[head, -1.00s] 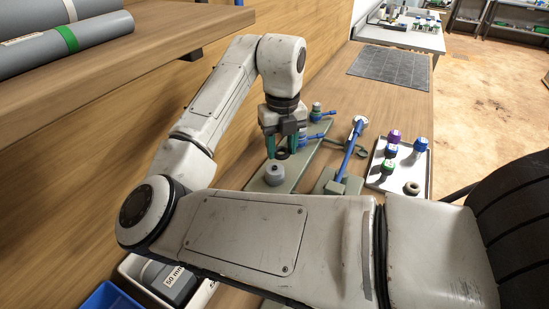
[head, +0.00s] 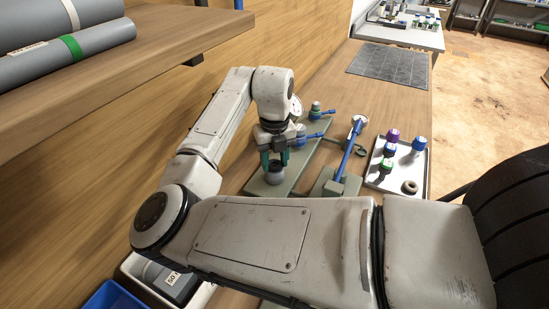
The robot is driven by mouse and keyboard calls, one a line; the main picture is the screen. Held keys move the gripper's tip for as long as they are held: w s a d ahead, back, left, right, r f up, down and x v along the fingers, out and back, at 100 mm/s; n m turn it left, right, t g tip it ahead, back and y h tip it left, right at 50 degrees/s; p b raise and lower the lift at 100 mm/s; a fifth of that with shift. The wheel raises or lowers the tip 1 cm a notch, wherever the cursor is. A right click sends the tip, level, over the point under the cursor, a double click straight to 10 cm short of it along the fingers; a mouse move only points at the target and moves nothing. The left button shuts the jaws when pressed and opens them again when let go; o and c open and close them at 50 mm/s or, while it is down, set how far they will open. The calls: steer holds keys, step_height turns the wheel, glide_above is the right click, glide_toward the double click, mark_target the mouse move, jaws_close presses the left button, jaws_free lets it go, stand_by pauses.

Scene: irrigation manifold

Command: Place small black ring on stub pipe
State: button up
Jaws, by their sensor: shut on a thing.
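The grey stub pipe (head: 274,178) stands upright on the long green-grey base plate (head: 256,187) at the centre. My gripper (head: 274,160), with teal fingers, points down directly over the stub pipe. It is shut on the small black ring (head: 274,166), a dark band between the fingertips at the top of the pipe. The fingers hide most of the ring. I cannot tell whether the ring is around the pipe's top or just above it.
A blue-handled valve (head: 315,115) stands farther back on the plate. A white tray (head: 377,164) holds several coloured caps and a dark ring (head: 409,187). A grey mat (head: 389,66) lies at the back. The wooden wall (head: 185,95) is left.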

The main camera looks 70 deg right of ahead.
mark_target(274, 166)
steer(key=o, duration=1)
steer(key=shift+f, duration=0.1)
step_height(274, 166, up, 12)
steer(key=shift+r+b, duration=0.2)
steer(key=shift+b, duration=0.2)
